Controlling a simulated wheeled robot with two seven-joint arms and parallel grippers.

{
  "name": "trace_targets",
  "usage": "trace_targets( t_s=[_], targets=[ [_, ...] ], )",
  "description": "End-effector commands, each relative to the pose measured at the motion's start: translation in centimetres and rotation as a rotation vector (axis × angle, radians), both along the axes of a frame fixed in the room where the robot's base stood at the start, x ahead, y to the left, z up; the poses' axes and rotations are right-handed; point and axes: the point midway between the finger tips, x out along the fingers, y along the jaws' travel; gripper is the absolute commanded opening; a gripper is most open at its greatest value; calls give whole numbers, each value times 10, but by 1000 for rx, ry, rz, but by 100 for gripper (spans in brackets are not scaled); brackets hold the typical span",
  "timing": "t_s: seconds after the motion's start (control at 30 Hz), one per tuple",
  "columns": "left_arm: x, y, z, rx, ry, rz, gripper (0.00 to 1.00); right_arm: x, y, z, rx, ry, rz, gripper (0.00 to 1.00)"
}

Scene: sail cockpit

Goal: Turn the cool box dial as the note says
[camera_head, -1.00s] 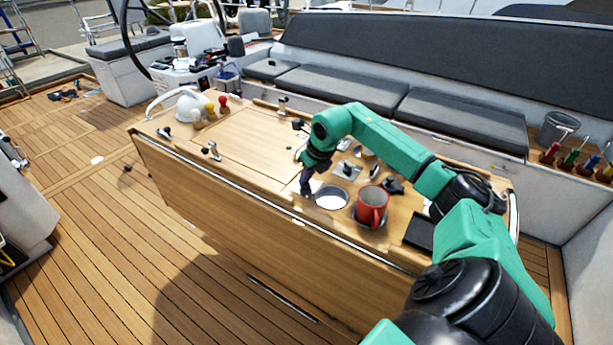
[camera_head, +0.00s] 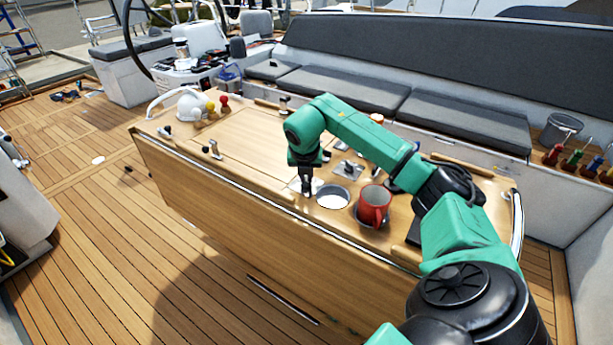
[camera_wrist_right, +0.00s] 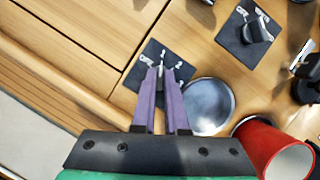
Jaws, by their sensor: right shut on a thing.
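A dark square dial plate (camera_wrist_right: 150,50) with white marks, OFF at the left and numbers at the top and right, lies under my right gripper (camera_wrist_right: 163,72) in the wrist view. The purple fingers are shut on the dial knob, which they mostly hide. In the head view my right gripper (camera_head: 306,188) points down at this plate at the near edge of the table. A second dial (camera_wrist_right: 257,30) on a similar plate sits farther right; it also shows in the head view (camera_head: 347,170). I cannot make out a note. My left gripper is not in view.
A round metal recess (camera_wrist_right: 209,103) lies right beside the held dial. A red mug (camera_head: 374,204) stands just right of it. The wooden table (camera_head: 255,140) is mostly clear to the left, with small fittings and coloured knobs (camera_head: 211,107) at its far left.

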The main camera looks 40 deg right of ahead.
Motion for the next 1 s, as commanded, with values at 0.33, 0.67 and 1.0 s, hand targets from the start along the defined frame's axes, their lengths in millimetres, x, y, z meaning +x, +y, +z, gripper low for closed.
trace_targets(
  t_s=[0.33, 0.67, 1.0],
  targets=[
    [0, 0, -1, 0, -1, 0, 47, 1, 0, 2, 0, -5, -74, 0],
    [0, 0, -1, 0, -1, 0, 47, 1, 0, 2, -1, -6, -75, 0],
    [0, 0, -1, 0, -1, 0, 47, 1, 0, 1, 0, -2, -74, 41]
  ],
)
